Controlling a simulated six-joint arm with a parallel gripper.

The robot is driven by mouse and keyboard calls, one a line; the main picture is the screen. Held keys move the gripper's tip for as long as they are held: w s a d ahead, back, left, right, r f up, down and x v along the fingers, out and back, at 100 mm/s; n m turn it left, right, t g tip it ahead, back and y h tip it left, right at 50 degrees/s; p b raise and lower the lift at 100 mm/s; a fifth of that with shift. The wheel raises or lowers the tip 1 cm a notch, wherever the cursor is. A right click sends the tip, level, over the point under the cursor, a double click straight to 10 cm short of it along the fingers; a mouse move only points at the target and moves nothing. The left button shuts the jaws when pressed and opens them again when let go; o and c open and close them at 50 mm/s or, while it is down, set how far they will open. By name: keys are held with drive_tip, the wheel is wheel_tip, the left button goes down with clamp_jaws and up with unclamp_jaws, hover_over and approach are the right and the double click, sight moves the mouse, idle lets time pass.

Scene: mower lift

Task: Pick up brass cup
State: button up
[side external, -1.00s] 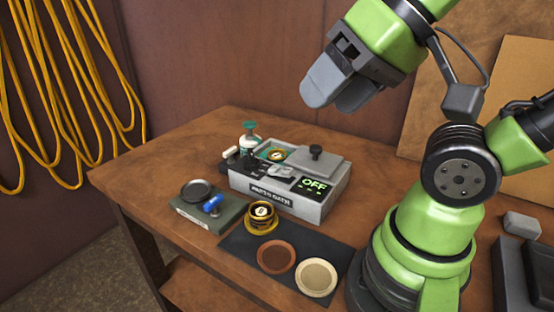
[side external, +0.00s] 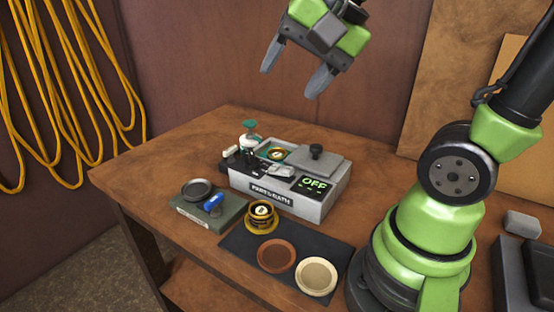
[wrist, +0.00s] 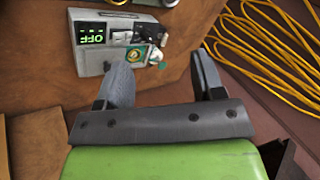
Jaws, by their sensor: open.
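I cannot tell which of the two is the brass cup meant. My gripper (side external: 288,84) is open and empty, high above the bath and well apart from both. Its two fingers are spread in the wrist view (wrist: 160,65).
A lid with a black knob (side external: 316,154) covers the bath's right part, above an OFF display. A green-capped bottle (side external: 250,134) stands behind-left. A green-grey block (side external: 207,212) holds a dark dish and blue piece. Brown and cream discs lie on the dark mat (side external: 238,237).

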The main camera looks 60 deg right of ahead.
drive_tip(key=w+d+f+m+g, duration=0.1)
drive_tip(key=w+d+f+m, duration=0.2)
drive_tip(key=w+d+m, duration=0.3)
drive_tip(key=m+g+h, duration=0.1)
drive_tip(key=m+g, duration=0.1)
drive_tip(key=m, duration=1.6)
approach(277, 154)
drive_tip(key=x, duration=0.3)
drive_tip(key=shift+s+f, duration=0.15)
drive_tip(key=shift+f, duration=0.25)
drive_tip(key=shift+w+x, duration=0.1)
drive_tip(key=shift+x, duration=1.4)
drive_tip(key=shift+w+x, duration=0.15)
drive_tip(key=shift+x, duration=1.35)
drive_tip(key=shift+r, duration=0.1)
drive_tip(key=c, duration=0.6)
